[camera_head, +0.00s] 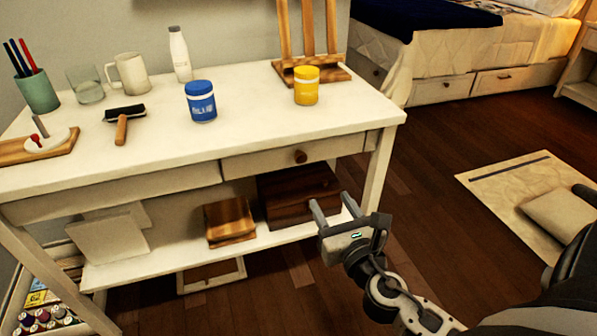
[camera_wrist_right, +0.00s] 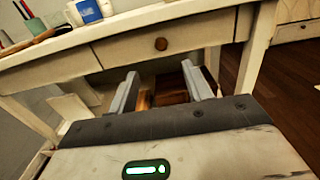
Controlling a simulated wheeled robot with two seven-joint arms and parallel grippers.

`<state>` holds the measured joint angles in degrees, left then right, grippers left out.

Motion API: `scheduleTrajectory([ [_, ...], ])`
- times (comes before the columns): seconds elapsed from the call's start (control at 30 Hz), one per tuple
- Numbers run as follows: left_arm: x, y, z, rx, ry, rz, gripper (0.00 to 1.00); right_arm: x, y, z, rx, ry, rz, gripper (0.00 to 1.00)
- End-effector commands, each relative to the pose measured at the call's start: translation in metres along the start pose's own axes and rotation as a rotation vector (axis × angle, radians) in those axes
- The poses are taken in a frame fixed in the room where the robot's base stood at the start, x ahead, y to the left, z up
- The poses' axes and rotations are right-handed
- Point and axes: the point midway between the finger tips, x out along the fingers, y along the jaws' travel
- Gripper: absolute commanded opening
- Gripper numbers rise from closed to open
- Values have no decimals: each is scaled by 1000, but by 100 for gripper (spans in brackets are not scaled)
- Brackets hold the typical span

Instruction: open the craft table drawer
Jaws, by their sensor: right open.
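The white craft table (camera_head: 130,155) stands at the left and middle of the head view. Its drawer (camera_head: 262,162) has a round wooden knob (camera_head: 300,156) and looks closed. The knob also shows in the right wrist view (camera_wrist_right: 161,44), above and beyond my fingers. My right gripper (camera_head: 331,203) is open and empty, in front of the table and lower than the knob, apart from it. In the right wrist view its two fingers (camera_wrist_right: 165,90) are spread, with the lower shelf's boxes behind them. My left gripper is not in view.
A blue jar (camera_head: 201,101), a yellow jar (camera_head: 306,86), a white bottle (camera_head: 180,55) and a mug (camera_head: 129,73) stand on the tabletop. Wooden boxes (camera_head: 298,192) sit on the lower shelf. The table's right front leg (camera_head: 377,178) is near my gripper.

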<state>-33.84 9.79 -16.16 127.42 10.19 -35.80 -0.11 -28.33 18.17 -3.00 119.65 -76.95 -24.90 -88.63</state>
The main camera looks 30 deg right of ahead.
Motion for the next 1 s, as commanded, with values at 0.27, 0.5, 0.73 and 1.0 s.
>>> scheduleTrajectory([
  [0.27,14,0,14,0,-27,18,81,11,0,-15,2,-2,0,50],
  [0.5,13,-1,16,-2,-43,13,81,57,0,-13,1,-4,-1,50],
  [0.73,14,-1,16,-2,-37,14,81,107,0,-14,2,-3,-2,50],
  [1.0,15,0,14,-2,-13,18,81,149,0,-16,3,0,-1,50],
])
